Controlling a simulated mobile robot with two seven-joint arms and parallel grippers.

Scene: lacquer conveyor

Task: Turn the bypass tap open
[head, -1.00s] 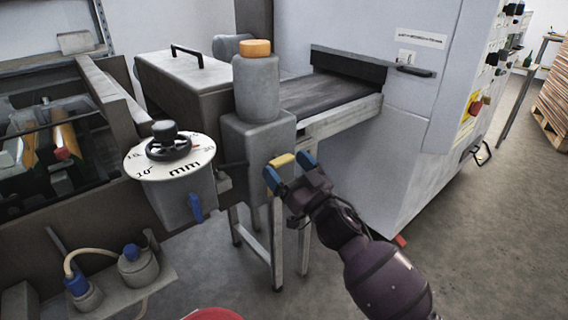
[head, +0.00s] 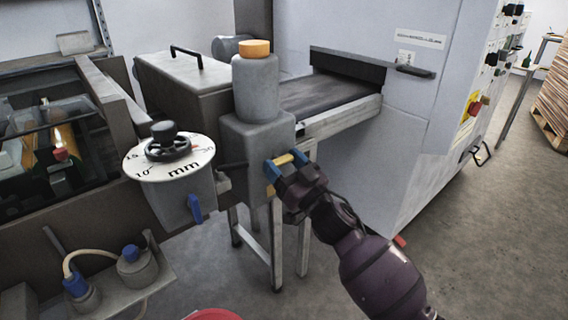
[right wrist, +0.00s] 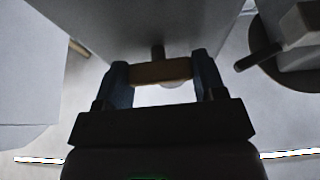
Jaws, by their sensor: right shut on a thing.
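The bypass tap's yellow handle (head: 283,160) is a short bar on the right side of the grey block under the grey cylinder with the orange cap. My right gripper (head: 286,164) has its blue fingertips at the two ends of this bar and is shut on it. In the right wrist view the handle (right wrist: 160,71) looks brown and lies across between the dark blue fingers, on a short stem from the grey block (right wrist: 150,25). My left gripper is not in view.
The grey block (head: 258,145) stands just behind the handle. A dial with a black handwheel (head: 170,148) and a blue lever (head: 195,208) are to its left. A conveyor belt (head: 325,97) runs into the large white cabinet (head: 400,130). The floor at right is open.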

